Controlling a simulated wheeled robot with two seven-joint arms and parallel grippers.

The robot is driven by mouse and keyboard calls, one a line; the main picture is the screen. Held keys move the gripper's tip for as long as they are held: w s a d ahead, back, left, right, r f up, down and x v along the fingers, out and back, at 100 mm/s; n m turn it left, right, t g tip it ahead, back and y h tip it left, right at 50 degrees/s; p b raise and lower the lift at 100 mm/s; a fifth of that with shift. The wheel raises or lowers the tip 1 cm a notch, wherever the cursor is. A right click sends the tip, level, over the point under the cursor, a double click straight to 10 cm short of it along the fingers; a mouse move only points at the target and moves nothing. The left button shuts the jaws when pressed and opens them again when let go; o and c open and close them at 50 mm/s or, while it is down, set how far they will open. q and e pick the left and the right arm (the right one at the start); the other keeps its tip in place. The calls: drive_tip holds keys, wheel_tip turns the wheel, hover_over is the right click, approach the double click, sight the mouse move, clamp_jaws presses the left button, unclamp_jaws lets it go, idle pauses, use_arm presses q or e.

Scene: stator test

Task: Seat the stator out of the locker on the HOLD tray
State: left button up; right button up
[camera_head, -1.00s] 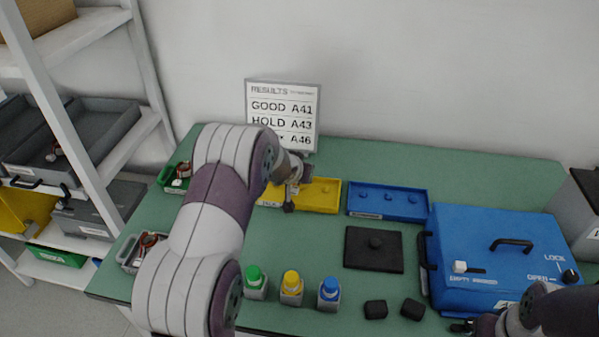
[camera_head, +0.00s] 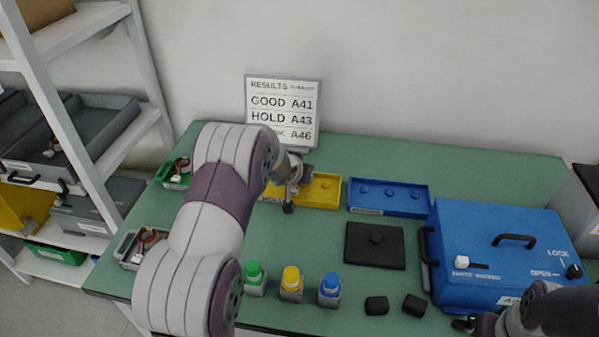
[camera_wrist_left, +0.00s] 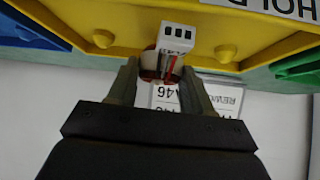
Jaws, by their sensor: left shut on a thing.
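The yellow HOLD tray (camera_head: 322,193) lies at the back of the green bench, partly hidden by my left arm. My left gripper (camera_head: 291,196) is over its left part. In the left wrist view, the gripper (camera_wrist_left: 160,70) is shut on the stator (camera_wrist_left: 165,64), which shows red wires and a white connector (camera_wrist_left: 176,38). The stator is at the tray (camera_wrist_left: 120,22), between two yellow pegs; I cannot tell whether it touches the tray floor. My right arm is at the lower right; its gripper (camera_head: 464,325) is small and dark beside the blue box, its jaws unclear.
A blue tray (camera_head: 388,211) is right of the yellow one, a green tray (camera_head: 172,182) left. The results board (camera_head: 283,112) stands behind. Several bottles, a black plate (camera_head: 375,262) and the blue box (camera_head: 500,245) with LOCK/OPEN marks occupy the front. A shelf rack is at left.

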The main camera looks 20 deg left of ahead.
use_arm(q)
drive_tip(key=shift+f, duration=0.45)
idle(0.4)
drive_tip(key=o, duration=1)
wheel_tip(320, 180, up, 5)
drive_tip(key=p, duration=0.4)
drive_tip(key=shift+r+p, duration=0.1)
drive_tip(key=shift+p, duration=0.3)
drive_tip(key=o, duration=0.5)
drive_tip(key=shift+o, duration=0.2)
